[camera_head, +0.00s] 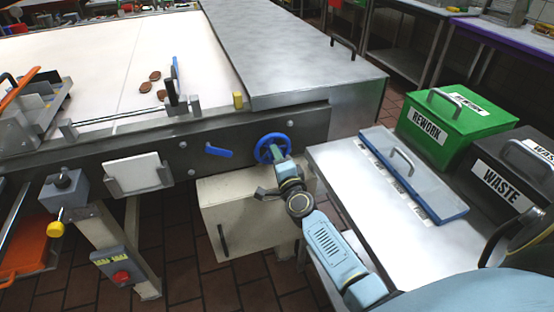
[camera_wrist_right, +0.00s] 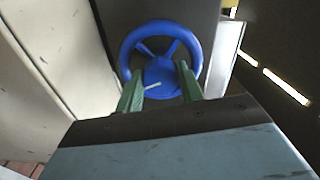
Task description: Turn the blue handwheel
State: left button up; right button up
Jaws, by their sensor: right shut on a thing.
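The blue handwheel (camera_head: 272,148) is mounted on the dark front rail of the conveyor table in the head view. It fills the upper middle of the right wrist view (camera_wrist_right: 130,43), with its spokes, hub and a white mark showing. My right gripper (camera_head: 277,152) is at the handwheel. In the wrist view its two green fingers (camera_wrist_right: 160,85) reach to the lower part of the wheel, one on each side of the hub, and are shut on it. The exact contact at the fingertips is partly hidden. My left gripper is not in view.
A blue lever (camera_head: 218,151) sits left of the wheel on the same rail. A cream cabinet (camera_head: 225,215) stands below.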

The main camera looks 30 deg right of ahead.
jog(key=m, duration=0.4)
jog(key=shift+m+b, duration=0.3)
jog(key=shift+m, duration=0.1)
jog(key=m, duration=0.8)
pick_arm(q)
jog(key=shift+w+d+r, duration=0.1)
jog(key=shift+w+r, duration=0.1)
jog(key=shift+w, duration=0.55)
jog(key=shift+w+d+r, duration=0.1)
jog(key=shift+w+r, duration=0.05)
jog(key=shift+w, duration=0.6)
pick_arm(e)
jog(key=shift+m, duration=1.5)
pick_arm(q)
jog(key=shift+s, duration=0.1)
pick_arm(e)
jog(key=o, duration=1)
jog(key=shift+s, duration=0.1)
